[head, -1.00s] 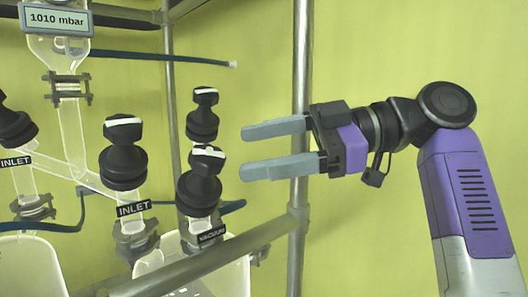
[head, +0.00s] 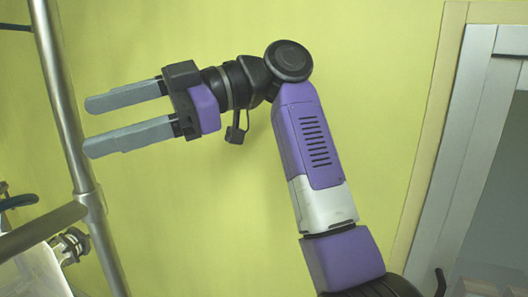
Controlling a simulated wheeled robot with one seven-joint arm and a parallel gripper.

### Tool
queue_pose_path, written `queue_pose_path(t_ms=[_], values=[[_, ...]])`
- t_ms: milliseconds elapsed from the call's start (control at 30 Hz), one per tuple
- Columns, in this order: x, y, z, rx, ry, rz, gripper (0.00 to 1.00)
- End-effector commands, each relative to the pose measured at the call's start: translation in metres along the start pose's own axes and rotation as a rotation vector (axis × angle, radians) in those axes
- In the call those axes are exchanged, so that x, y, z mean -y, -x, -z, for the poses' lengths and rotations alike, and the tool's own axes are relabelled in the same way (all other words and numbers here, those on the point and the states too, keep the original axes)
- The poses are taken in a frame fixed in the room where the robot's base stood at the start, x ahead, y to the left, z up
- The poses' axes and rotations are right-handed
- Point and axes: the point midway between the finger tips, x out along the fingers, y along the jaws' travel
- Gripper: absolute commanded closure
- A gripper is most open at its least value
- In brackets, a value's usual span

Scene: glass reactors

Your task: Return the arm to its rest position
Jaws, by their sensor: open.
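My gripper (head: 120,118) is at the upper left of the head view, with two grey fingers pointing left. The fingers are apart, with nothing between them. My purple and white arm rises from the lower right and bends at a black joint to the gripper. The fingertips show just right of the metal frame post in the picture, against the yellow-green wall; how far they are from the post in depth I cannot tell.
A vertical metal post (head: 62,100) and a crossing rail (head: 40,232) stand at the left. Part of a glass vessel (head: 35,272) shows at the lower left. A grey-framed door or window (head: 462,160) is at the right. Bare wall (head: 385,90) fills the middle.

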Motion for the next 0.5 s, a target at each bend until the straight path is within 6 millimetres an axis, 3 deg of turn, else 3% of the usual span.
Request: queue_pose_path(t_ms=[167, 500], values=[[-0.006, 0.0, 0.003, -0.011, -0.046, -0.024, 0.33], [-0.052, 0.006, 0.012, -0.013, -0.148, -0.235, 0.33]])
